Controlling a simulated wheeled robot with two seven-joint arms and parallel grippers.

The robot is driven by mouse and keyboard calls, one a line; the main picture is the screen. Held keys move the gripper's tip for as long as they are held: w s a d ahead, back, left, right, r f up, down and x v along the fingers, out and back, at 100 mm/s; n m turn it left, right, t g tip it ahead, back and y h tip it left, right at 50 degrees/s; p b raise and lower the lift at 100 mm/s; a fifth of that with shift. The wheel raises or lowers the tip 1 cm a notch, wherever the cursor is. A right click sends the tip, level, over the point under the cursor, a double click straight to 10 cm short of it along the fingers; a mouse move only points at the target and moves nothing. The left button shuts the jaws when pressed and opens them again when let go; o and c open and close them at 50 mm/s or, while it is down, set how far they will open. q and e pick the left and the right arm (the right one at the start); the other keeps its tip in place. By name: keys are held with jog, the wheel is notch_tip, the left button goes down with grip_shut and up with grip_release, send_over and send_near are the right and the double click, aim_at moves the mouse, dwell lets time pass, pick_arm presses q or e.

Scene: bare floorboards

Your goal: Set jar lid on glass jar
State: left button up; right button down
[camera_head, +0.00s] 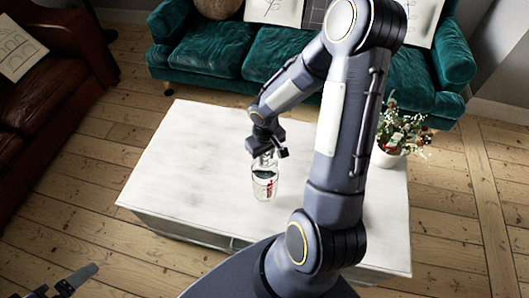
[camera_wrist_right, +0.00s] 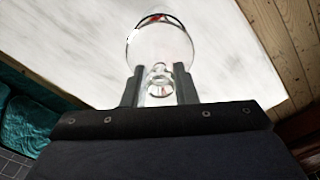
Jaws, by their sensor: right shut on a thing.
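The clear glass jar (camera_head: 265,188) with a red-and-dark label stands upright on the white table. My right gripper (camera_head: 267,153) is just above the jar's top. In the right wrist view, my right gripper (camera_wrist_right: 160,88) is shut on the clear knob of the jar lid (camera_wrist_right: 160,72). Clear round glass and a bit of red show beyond the fingers. The glass of lid and jar overlaps, so I cannot tell whether the lid touches the rim. My left gripper (camera_head: 74,281) is at the bottom left, away from the table, partly cut off; its opening is unclear.
The white table (camera_head: 180,165) is mostly clear. A potted plant with red and white flowers (camera_head: 392,140) stands at its right side, behind my right arm. A green sofa (camera_head: 210,52) is behind the table, and a brown leather sofa (camera_head: 45,90) is at the left.

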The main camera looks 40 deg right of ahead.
aim_at(265, 163)
jog(key=shift+f+b, duration=1.05)
jog(key=shift+f, duration=0.7)
jog(key=shift+b, duration=0.35)
jog(key=shift+f+b, duration=0.6)
jog(key=c, duration=1.6)
grip_release()
jog(key=shift+o, duration=0.8)
jog(key=shift+r, duration=0.1)
notch_tip(265, 163, up, 10)
jog(key=p, duration=0.8)
jog(key=shift+r, duration=0.45)
